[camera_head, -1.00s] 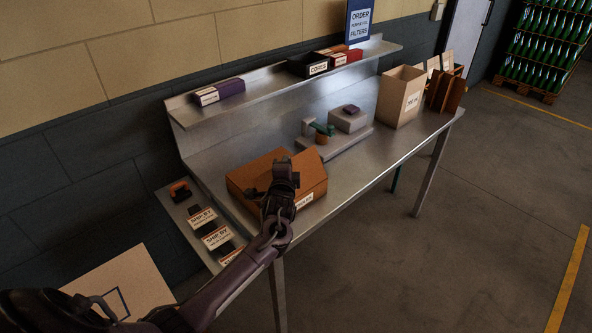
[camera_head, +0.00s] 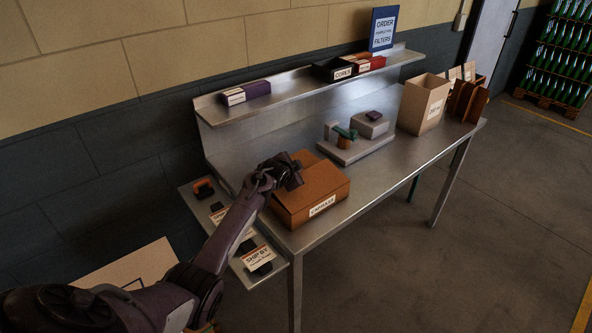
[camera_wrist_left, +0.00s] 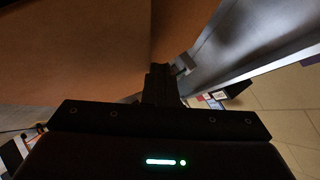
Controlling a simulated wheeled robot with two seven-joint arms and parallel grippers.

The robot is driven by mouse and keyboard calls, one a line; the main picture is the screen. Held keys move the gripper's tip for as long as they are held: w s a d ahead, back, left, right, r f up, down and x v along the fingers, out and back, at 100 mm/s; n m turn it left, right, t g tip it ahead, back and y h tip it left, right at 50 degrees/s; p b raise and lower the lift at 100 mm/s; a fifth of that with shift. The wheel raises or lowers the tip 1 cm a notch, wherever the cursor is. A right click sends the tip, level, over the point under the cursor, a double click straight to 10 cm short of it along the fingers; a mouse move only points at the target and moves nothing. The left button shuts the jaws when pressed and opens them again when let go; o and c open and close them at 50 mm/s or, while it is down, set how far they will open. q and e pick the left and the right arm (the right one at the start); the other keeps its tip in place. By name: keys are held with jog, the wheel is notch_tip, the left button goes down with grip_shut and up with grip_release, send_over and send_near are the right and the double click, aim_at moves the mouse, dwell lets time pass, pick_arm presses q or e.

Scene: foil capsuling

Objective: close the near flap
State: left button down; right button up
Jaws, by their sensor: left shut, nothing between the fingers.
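The brown cardboard carton (camera_head: 322,186) sits on the near left part of the steel bench, with a white label (camera_head: 322,206) low on its front. Its top looks mostly covered by brown panels; I cannot tell exactly how the near flap lies. My left gripper (camera_head: 294,176) is shut and empty at the carton's left and far side, over its top, hiding part of it. In the left wrist view the shut fingers (camera_wrist_left: 163,82) lie against brown cardboard (camera_wrist_left: 75,55); whether they touch it is unclear. My right gripper is not in view.
A grey fixture (camera_head: 350,146) stands behind the carton on the steel bench (camera_head: 395,165). A tall open box (camera_head: 423,105) is at the right. A side shelf (camera_head: 282,262) with labelled items is at the left. A shelf (camera_head: 300,88) with small boxes runs above.

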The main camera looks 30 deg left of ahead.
pick_arm(q)
jog(key=shift+w+f, duration=0.1)
jog(key=shift+f, duration=0.15)
dwell(0.5)
jog(key=shift+r+p, duration=0.75)
jog(key=shift+r, duration=0.2)
